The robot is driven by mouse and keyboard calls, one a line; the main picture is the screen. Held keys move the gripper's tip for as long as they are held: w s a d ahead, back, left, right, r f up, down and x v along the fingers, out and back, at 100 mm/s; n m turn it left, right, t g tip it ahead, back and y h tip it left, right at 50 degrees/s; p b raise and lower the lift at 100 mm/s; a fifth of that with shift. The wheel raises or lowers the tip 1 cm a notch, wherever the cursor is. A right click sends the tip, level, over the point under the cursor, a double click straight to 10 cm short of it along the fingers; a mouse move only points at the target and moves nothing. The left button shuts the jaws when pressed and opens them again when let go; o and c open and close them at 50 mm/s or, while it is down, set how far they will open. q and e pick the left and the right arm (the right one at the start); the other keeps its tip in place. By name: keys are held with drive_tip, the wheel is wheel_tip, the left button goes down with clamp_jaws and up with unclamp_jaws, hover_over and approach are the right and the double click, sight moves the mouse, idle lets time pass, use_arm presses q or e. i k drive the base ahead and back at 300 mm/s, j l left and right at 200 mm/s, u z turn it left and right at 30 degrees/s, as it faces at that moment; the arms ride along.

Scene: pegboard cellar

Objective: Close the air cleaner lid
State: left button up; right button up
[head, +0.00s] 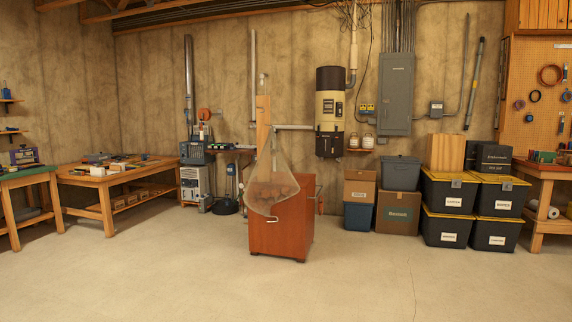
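A reddish-brown wooden cabinet (280,236) stands alone on the floor near the middle of the head view. It may be the air cleaner, but I cannot tell for sure. A lighter wooden panel (263,120) stands upright above its left part; it looks like a raised lid, though its hinge is hidden. A net bag (272,188) with brownish lumps inside hangs in front of the panel and the cabinet's upper front. A small light handle (266,219) shows on the cabinet front. Neither of my grippers is in view.
Open concrete floor (220,280) lies in front of the cabinet. Workbenches (104,182) stand at the left. Cardboard boxes (397,212) and stacked black bins with yellow lids (447,191) line the back right. A pegboard bench (541,172) is at the far right.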

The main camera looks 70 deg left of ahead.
sight(192, 137)
drive_tip(key=j+u, duration=0.4)
drive_tip(key=i+j+u, duration=0.15)
drive_tip(key=j+u, duration=0.25)
drive_tip(key=i+j+u, duration=0.15)
drive_tip(key=j+u, duration=0.25)
drive_tip(key=i+j+u, duration=0.2)
drive_tip(key=u, duration=0.15)
drive_tip(key=i+j+u, duration=0.25)
drive_tip(key=u, duration=0.15)
drive_tip(key=i+j+u, duration=0.3)
drive_tip(key=i, duration=0.15)
drive_tip(key=i+j+u, duration=0.15)
drive_tip(key=i+u, duration=0.15)
drive_tip(key=i, duration=0.2)
drive_tip(key=i+j+u, duration=0.1)
drive_tip(key=i+u, duration=0.2)
drive_tip(key=i, duration=2.25)
